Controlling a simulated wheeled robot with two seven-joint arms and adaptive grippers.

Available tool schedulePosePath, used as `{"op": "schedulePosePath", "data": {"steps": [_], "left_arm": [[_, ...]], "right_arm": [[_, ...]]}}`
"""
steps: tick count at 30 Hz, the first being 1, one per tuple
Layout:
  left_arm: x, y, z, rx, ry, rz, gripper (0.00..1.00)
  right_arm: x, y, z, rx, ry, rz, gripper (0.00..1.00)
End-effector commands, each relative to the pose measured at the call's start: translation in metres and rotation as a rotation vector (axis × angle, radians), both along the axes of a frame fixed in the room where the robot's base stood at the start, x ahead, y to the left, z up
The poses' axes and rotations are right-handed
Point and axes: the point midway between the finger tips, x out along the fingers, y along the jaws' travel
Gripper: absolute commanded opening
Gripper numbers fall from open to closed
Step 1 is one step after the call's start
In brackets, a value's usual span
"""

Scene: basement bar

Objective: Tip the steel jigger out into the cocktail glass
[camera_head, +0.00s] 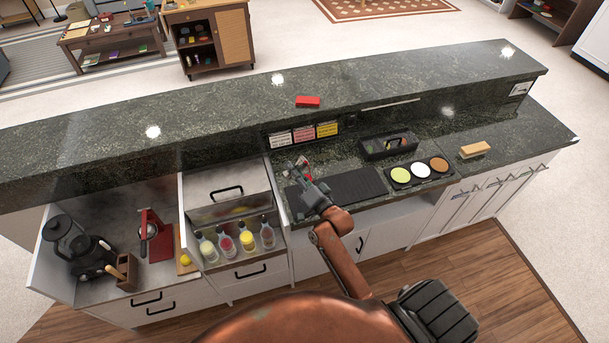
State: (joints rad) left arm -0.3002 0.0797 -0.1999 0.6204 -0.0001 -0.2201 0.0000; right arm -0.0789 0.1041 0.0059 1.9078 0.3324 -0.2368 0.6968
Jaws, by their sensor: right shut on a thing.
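My right gripper (299,172) is over the left end of the black bar mat on the counter, its arm reaching up from the bottom of the view. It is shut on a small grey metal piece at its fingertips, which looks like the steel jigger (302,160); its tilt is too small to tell. A small pale and red shape shows right beside the fingers; I cannot tell whether it is the cocktail glass. No cocktail glass can be made out clearly.
The black mat (350,187) is bare to the right of the gripper. Beyond it are a tray of three coloured rounds (419,170), a black caddy (388,146) and a sponge-like block (474,150). Several bottles (247,240) stand in the well at left. A raised ledge (390,83) runs behind.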

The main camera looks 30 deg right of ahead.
Motion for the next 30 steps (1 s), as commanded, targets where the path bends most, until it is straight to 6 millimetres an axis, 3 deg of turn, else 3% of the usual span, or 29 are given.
{"op": "schedulePosePath", "data": {"steps": [30], "left_arm": [[-0.0006,0.0001,-0.0114,0.000,0.001,0.000,0.34]], "right_arm": [[0.0003,0.0012,0.0044,0.120,-0.021,0.001,0.00]]}}
